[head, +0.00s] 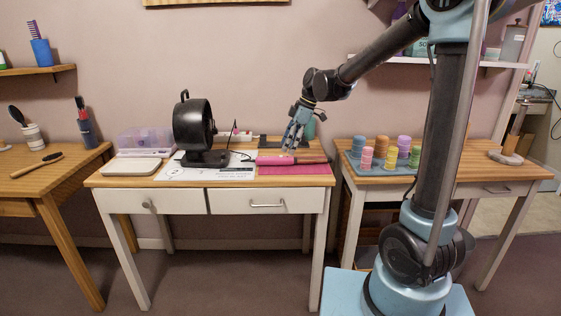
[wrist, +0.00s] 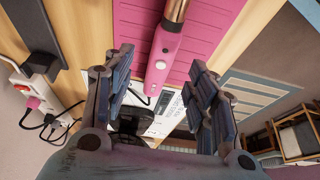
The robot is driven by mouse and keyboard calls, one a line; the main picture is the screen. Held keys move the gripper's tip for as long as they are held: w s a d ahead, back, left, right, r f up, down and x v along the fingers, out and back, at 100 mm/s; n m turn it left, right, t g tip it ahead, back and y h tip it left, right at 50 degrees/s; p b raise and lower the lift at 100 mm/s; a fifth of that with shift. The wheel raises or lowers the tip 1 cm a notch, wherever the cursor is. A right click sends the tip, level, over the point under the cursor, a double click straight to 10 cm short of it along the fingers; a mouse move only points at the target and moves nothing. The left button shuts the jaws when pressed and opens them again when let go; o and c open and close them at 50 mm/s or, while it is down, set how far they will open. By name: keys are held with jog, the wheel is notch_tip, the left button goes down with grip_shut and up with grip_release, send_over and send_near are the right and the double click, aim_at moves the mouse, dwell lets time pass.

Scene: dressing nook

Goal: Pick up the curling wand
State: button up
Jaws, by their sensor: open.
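The curling wand has a pink handle with buttons and a copper-coloured barrel. In the head view the curling wand (head: 276,160) lies on a pink mat (head: 293,170) at the right end of the middle table. In the wrist view the wand (wrist: 164,58) runs down from the top between my open fingers, over the pink mat (wrist: 220,22). My gripper (head: 297,146) is above the wand, pointing down. In the wrist view my gripper (wrist: 160,85) is open, with one finger on each side of the handle. Whether the fingers touch the wand cannot be told.
A black fan (head: 194,130) stands left of the wand. A power strip (head: 234,136) with plugs is behind, and it shows at the left in the wrist view (wrist: 28,85). Colourful spools (head: 404,145) stand on the right table. A grey-white flat box (head: 132,166) is at left.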

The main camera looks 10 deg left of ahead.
aim_at(282, 156)
jog(key=shift+s+x, duration=0.2)
jog(key=shift+x, duration=2.5)
jog(key=shift+a+r, duration=0.1)
jog(key=shift+a, duration=0.1)
grip_shut()
